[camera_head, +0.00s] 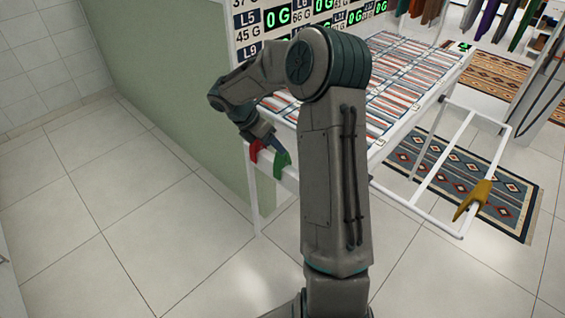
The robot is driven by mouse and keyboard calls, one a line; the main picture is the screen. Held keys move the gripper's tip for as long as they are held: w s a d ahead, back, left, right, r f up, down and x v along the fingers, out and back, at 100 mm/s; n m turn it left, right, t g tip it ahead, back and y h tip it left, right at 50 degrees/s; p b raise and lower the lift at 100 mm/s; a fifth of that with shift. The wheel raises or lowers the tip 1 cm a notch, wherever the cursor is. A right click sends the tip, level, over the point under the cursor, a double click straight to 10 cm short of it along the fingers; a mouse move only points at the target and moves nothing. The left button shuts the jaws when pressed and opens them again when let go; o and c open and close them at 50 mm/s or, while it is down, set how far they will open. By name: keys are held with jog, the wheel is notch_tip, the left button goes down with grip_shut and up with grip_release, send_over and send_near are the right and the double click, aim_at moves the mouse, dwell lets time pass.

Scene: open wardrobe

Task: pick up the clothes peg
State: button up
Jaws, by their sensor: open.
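A mustard-yellow, two-pronged piece that looks like the clothes peg (477,197) sits on the front right corner of a white rail frame (438,229). Its prongs point down and left, across the rail. My gripper (269,157), with one red and one green finger, is at the left, by the near left corner of the striped-top table. Its fingers are spread apart and nothing shows between them. It is far to the left of the peg. My arm hides part of the table.
The striped table (410,85) stands behind my arm, with the rail frame extending from its right side. A green wall (165,70) is at the left. Patterned rugs (505,190) lie on the right. Hanging clothes (487,18) are at the upper right. Tiled floor (150,245) is clear at the front left.

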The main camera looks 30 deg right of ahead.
aim_at(280, 162)
jog(key=shift+x, duration=2.7)
jog(key=shift+d+r, duration=0.1)
jog(key=shift+d, duration=0.05)
jog(key=c, duration=1.2)
